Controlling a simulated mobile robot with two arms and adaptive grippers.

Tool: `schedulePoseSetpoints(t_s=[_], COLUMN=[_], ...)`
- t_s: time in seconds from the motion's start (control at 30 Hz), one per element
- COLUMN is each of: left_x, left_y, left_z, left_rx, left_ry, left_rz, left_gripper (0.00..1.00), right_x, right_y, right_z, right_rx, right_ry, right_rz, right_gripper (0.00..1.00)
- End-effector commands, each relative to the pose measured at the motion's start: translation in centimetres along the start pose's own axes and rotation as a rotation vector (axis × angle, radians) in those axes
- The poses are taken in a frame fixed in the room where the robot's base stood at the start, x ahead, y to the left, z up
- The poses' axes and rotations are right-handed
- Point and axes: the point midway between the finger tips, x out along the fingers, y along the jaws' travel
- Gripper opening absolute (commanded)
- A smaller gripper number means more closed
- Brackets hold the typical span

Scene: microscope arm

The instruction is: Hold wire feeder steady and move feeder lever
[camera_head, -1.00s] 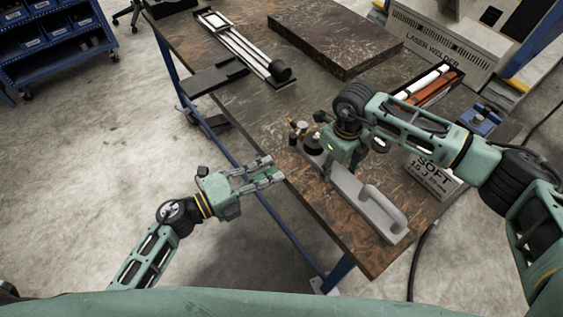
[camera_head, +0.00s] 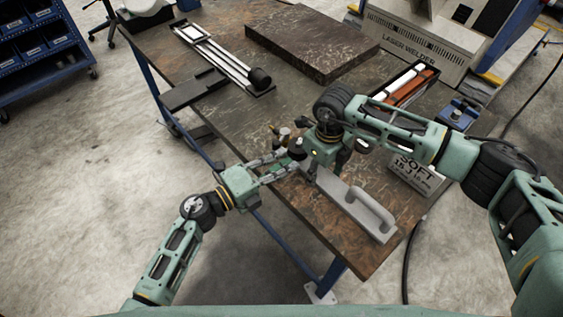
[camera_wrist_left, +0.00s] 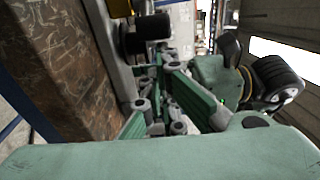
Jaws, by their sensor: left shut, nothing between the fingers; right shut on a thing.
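The wire feeder (camera_head: 345,202) is a long grey body with a loop handle at its near end, lying along the table's left edge. Small brass and dark fittings (camera_head: 284,133) show at its far end. My right gripper (camera_head: 312,172) is shut on the feeder's far part and largely hides the grip. My left gripper (camera_head: 291,163) is shut and empty, its fingertips close beside the feeder's far end. In the left wrist view, a black cylindrical part (camera_wrist_left: 150,32) stands just beyond the fingers (camera_wrist_left: 178,100). I cannot clearly make out the lever or any contact.
A laser welder (camera_head: 420,45) stands behind. Open floor lies left of the table.

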Motion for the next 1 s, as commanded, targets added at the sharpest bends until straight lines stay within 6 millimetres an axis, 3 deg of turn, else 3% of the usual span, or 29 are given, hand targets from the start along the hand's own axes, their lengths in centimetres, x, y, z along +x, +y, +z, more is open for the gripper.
schedulePoseSetpoints(t_s=[1.0], left_x=[-1.3], left_y=[0.1], left_z=[1.4], left_rx=[0.003], left_ry=[0.178], left_rz=[0.002], left_gripper=[0.00], right_x=[0.0], right_y=[-0.1], right_z=[0.0], right_rx=[0.001], right_ry=[0.000], right_rz=[-0.001], right_gripper=[0.00])
